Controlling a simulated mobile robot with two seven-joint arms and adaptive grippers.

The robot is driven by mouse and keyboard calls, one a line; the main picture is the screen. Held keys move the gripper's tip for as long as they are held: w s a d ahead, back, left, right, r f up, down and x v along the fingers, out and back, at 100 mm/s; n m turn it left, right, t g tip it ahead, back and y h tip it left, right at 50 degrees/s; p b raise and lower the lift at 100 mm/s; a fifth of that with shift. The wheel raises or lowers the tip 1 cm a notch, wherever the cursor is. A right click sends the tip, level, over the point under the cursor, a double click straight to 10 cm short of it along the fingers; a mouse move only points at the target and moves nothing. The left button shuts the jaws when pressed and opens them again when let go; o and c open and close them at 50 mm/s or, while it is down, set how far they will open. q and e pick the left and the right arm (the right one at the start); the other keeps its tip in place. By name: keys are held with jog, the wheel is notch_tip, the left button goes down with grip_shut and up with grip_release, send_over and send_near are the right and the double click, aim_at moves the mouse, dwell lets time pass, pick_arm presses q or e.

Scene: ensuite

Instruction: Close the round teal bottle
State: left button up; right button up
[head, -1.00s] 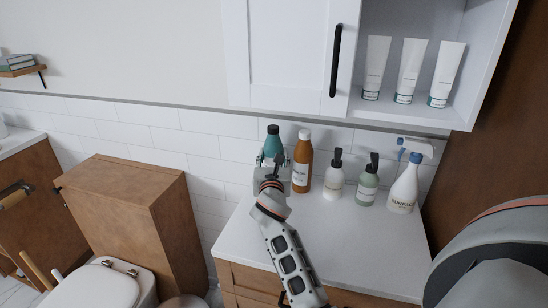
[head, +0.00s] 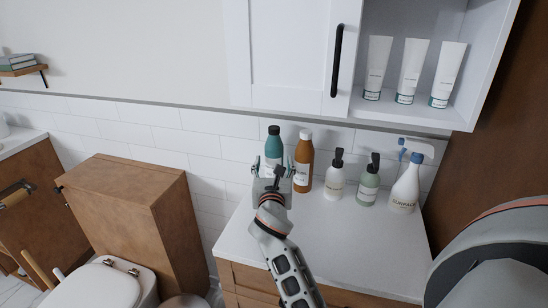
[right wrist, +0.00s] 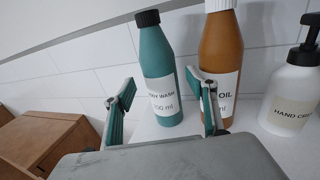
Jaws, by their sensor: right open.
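The round teal bottle (head: 273,147) stands upright at the back left of the white counter. It has a white label and a black cap on its neck; whether the cap is tight, I cannot tell. In the right wrist view the bottle (right wrist: 161,68) shows ahead between the fingers, with the cap (right wrist: 147,18) near the top edge. My right gripper (head: 272,169) is open and empty, in front of the bottle's lower part. Its fingers (right wrist: 165,105) appear apart from the bottle. My left gripper is out of view.
An amber bottle (head: 303,158) stands close to the right of the teal one. A white pump bottle (head: 334,180), a green pump bottle (head: 369,186) and a spray bottle (head: 404,190) follow. The counter front (head: 345,240) is clear. A wall cabinet (head: 288,55) hangs above.

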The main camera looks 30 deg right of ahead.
jog(key=v, duration=0.7)
jog(key=shift+s, duration=0.1)
